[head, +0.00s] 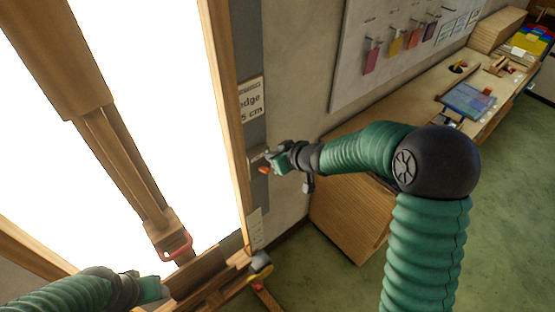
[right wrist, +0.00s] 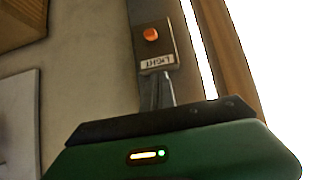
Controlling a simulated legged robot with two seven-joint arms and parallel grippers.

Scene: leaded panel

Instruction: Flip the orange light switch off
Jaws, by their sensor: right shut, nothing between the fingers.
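The orange light switch (head: 264,170) sits on a dark plate on the grey strip beside the bright panel. In the right wrist view the orange switch (right wrist: 151,34) shows above a small label that appears upside down. My right gripper (head: 270,158) is shut and empty, with its fingertips close to the switch plate. In the right wrist view its fingers (right wrist: 157,92) point at the plate just by the label; I cannot tell if they touch it. My left gripper (head: 150,288) is low at the left, near the wooden frame's bottom; its fingers are too unclear to read.
A bright panel (head: 110,60) in a wooden frame fills the left. A sign (head: 251,97) is above the switch. A wooden bench (head: 350,200) with tools stands at the right, below a pegboard (head: 385,45) with coloured tags. Green floor (head: 510,200) is open at right.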

